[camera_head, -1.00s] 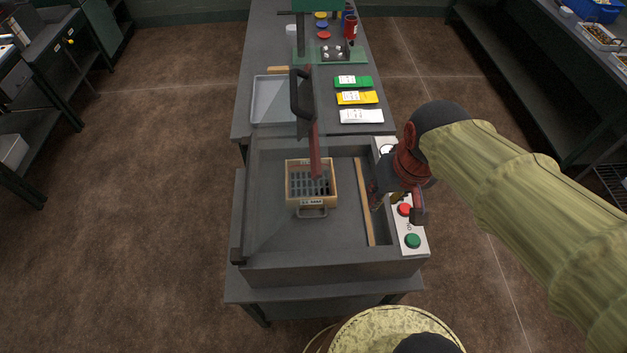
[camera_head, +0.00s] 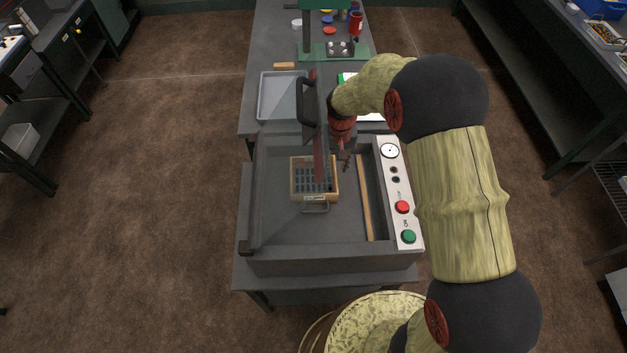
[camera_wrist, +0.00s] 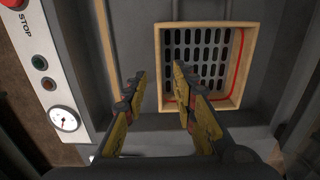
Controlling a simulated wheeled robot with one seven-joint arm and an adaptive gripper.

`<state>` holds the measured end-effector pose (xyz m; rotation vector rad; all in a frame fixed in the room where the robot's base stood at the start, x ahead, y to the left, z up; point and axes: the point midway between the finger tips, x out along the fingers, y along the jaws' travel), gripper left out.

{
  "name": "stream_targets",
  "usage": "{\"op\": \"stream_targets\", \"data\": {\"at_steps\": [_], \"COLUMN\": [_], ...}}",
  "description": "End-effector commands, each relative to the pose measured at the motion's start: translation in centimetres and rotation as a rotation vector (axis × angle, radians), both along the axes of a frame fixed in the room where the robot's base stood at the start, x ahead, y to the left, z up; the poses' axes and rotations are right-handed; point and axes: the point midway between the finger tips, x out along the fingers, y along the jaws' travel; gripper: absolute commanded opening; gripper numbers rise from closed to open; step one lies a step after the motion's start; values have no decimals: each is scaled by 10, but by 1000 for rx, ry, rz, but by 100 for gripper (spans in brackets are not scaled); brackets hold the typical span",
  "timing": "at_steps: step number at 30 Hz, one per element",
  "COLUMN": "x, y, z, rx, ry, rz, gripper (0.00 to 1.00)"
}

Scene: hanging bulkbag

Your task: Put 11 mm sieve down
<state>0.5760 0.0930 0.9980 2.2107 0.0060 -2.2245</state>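The sieve (camera_head: 314,178) is a square wooden frame with a dark slotted plate. It sits inside the grey machine basin, with a metal handle at its front. In the wrist view the sieve (camera_wrist: 200,60) shows its slots and a red line along its inside. I cannot read its size label. My gripper (camera_head: 346,162) is just right of the sieve, above the basin. In the wrist view my gripper (camera_wrist: 158,84) has its two fingers apart with nothing between them. One finger overlaps the sieve's frame in the picture; I cannot tell whether they touch.
A raised dark lid with a red bar (camera_head: 320,130) stands behind the sieve. A wooden strip (camera_head: 365,198) lies right of it. The control panel (camera_head: 398,190) has a gauge and buttons. A grey tray (camera_head: 283,97) lies on the table behind.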

Motion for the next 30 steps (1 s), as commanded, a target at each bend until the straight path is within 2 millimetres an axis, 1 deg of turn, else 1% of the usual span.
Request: {"op": "stream_targets", "data": {"at_steps": [6, 11, 21, 24, 28, 30], "x": [2, 4, 7, 8, 8, 8], "y": [0, -1, -3, -3, -3, -3], "z": [-21, -31, -74, -77, -77, -77], "rx": [1, 1, 1, 1, 1, 1], "ry": [-3, -6, -4, -6, -6, -6], "rz": [-5, -5, -4, -4, -4, -4], "gripper": [27, 27, 27, 27, 27, 24]}}
